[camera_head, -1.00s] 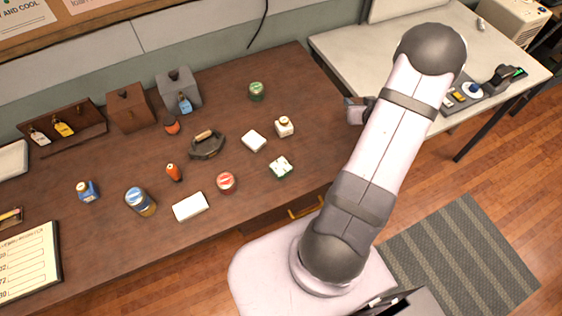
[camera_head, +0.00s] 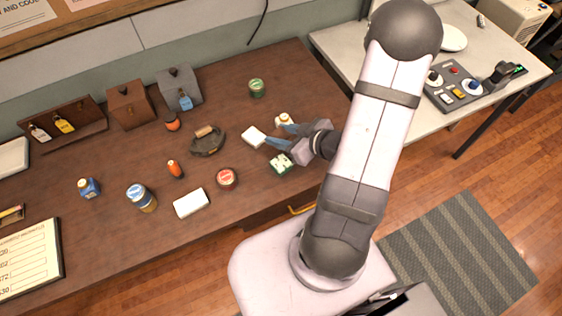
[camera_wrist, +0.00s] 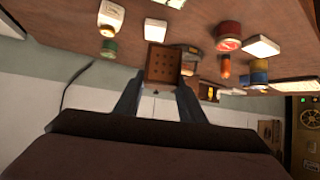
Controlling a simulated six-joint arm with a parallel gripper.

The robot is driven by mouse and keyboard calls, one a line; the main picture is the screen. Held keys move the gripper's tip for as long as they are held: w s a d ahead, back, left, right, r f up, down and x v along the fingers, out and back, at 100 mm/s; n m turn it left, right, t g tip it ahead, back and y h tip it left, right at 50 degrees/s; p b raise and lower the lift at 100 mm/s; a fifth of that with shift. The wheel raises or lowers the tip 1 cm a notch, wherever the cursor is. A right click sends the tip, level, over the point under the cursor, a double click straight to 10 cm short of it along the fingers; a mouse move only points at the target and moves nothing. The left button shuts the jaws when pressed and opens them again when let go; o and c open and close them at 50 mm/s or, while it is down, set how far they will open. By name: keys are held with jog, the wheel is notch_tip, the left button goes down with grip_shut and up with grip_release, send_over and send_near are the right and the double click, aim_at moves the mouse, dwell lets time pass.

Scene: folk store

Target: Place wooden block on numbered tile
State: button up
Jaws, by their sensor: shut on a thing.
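My gripper (camera_head: 276,136) is above the right part of the dark wooden table, pointing left. In the wrist view its two fingers are shut on a brown wooden block (camera_wrist: 163,65) with a grid of small dots on its face. The block cannot be made out in the head view. A white square tile (camera_head: 253,136) lies just left of the fingertips; it also shows in the wrist view (camera_wrist: 155,30). A green and white tile (camera_head: 281,164) with marks lies below the gripper in the picture. I cannot read a number on either.
A white bottle (camera_head: 284,119) stands close behind the fingers. A red-lidded jar (camera_head: 226,179), a flat white box (camera_head: 191,203), a dark iron (camera_head: 207,140) and a green jar (camera_head: 257,87) stand around. The table's front right edge is near my arm.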

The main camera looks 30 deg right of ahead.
jog(key=shift+f, duration=0.1)
jog(key=b, duration=0.2)
send_over(281, 163)
notch_tip(281, 163, down, 5)
jog(key=shift+r, duration=0.1)
jog(key=shift+f, duration=0.7)
jog(key=shift+f, duration=1.85)
jog(key=shift+f, duration=0.2)
jog(key=o, duration=1.1)
jog(key=shift+c, duration=0.2)
